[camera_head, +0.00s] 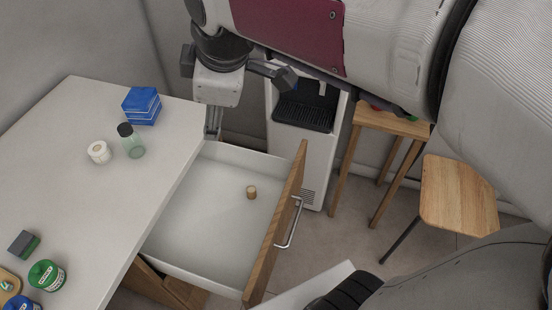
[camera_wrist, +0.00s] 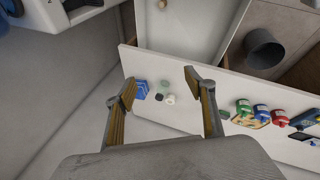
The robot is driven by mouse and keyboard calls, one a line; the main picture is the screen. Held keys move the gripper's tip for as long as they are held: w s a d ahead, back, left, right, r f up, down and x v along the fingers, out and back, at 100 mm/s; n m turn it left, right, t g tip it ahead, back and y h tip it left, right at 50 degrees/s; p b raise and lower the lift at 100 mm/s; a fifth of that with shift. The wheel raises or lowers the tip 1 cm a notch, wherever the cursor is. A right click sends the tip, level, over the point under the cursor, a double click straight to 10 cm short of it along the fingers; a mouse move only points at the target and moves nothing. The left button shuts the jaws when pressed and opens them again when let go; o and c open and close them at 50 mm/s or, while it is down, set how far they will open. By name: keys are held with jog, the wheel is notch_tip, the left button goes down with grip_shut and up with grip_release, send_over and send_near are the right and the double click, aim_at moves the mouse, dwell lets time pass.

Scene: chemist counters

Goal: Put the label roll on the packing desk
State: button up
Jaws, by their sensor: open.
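The label roll, a small white roll (camera_head: 99,152), stands on the white counter (camera_head: 70,190), left of a green bottle with a black cap (camera_head: 132,143). In the wrist view the white roll (camera_wrist: 171,99) shows between my fingers, some way beyond them. My gripper (camera_head: 212,125) is over the counter's far right corner, near the open drawer, apart from the roll. In the wrist view my gripper (camera_wrist: 161,79) has its fingers spread with nothing between them. Which surface is the packing desk I cannot tell.
A blue box (camera_head: 142,105) stands behind the bottle. The drawer (camera_head: 205,215) is pulled out and holds a cork-like piece (camera_head: 252,192). A wooden stool (camera_head: 458,198) stands right. A grey bin (camera_wrist: 264,48) is near the drawer.

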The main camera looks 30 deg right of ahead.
jog(key=s+d+f+m, duration=0.2)
jog(key=s+f+m, duration=0.1)
jog(key=s+m, duration=0.3)
jog(key=s+d+f+m, duration=0.3)
jog(key=s+m, duration=0.3)
jog(key=s, duration=0.4)
jog(key=shift+d+m+h, duration=0.3)
jog(key=shift+d+m, duration=0.05)
jog(key=shift+m, duration=0.05)
